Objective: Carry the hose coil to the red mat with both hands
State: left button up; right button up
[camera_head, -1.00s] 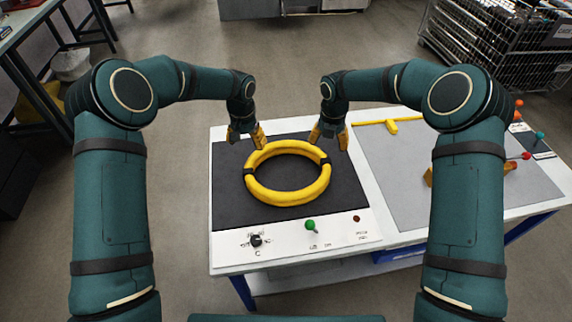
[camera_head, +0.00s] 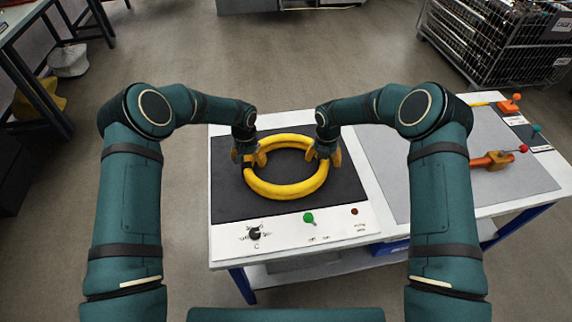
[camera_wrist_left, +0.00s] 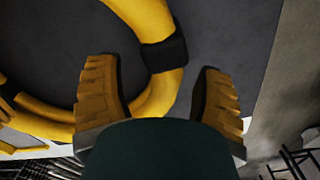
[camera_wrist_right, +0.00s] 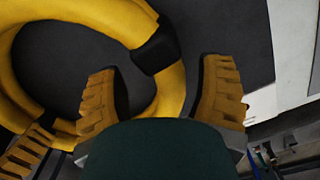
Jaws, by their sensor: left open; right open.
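The yellow hose coil (camera_head: 286,190) lies flat on a dark mat (camera_head: 234,200) on the white bench. My left gripper (camera_head: 251,158) is at the coil's left side, open. In the left wrist view its fingers (camera_wrist_left: 158,88) stand on either side of the tube near a black band (camera_wrist_left: 165,53). My right gripper (camera_head: 324,156) is at the coil's right side, open. In the right wrist view its fingers (camera_wrist_right: 160,88) also straddle the tube near another black band (camera_wrist_right: 155,48). Whether any finger touches the tube cannot be told. No red mat shows.
A grey panel (camera_head: 400,175) lies right of the dark mat, with an orange tool (camera_head: 492,160) on it. The bench front has a green knob (camera_head: 308,217) and a black knob (camera_head: 255,233). A wire rack (camera_head: 500,45) stands at the back right.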

pick_arm(q)
jog(key=shift+f, duration=1.4)
pick_arm(e)
jog(key=shift+f, duration=1.4)
pick_arm(q)
grip_shut()
pick_arm(e)
grip_shut()
